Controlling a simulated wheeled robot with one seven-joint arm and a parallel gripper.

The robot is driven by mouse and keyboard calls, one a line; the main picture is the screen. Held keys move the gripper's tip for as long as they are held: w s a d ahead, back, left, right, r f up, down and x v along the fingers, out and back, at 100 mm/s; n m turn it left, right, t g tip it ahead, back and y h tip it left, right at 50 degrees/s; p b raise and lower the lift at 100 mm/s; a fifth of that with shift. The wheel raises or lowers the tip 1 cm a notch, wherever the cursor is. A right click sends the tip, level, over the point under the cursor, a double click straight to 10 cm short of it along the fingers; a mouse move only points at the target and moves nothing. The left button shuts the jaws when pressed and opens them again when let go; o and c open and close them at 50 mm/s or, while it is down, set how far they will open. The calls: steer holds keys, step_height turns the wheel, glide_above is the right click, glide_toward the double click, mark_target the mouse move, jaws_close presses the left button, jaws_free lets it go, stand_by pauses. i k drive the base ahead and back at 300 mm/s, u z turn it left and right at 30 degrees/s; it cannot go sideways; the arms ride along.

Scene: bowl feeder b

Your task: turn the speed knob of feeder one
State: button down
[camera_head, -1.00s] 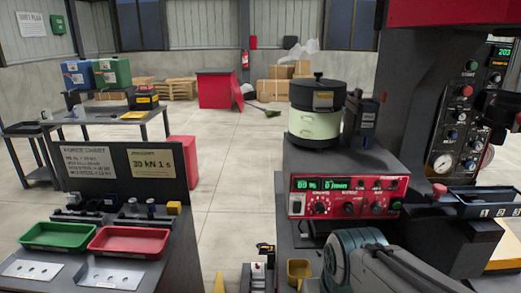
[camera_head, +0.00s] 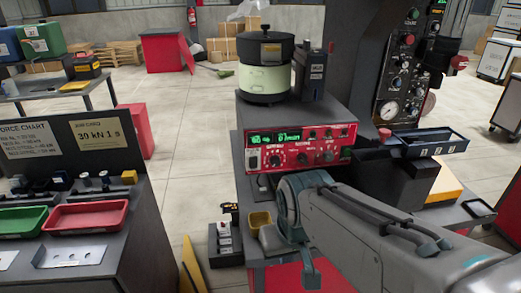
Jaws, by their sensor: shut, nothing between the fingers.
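The red control panel (camera_head: 330,131) is on the front of a dark box below a bowl feeder with a black lid and pale green band (camera_head: 263,80). It has green lit displays (camera_head: 289,136), a larger black knob with pale marks around it (camera_head: 275,160), and smaller black knobs (camera_head: 328,156) to the right. The labels are too small to read, so I cannot tell which is the speed knob. My grey arm reaches in from the lower right, its rounded joint below and in front of the panel. My gripper is not visible.
A yellow bin (camera_head: 268,238) sits left of my arm. A tall dark machine column (camera_head: 352,60) and a black tray (camera_head: 432,142) are to the right. On the left, a bench holds a green tray (camera_head: 22,220) and red tray (camera_head: 87,216). Open floor lies between.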

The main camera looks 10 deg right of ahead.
mark_target(275, 161)
steer(key=z, duration=2.4)
steer(key=k, duration=0.8)
steer(key=u, duration=1.6)
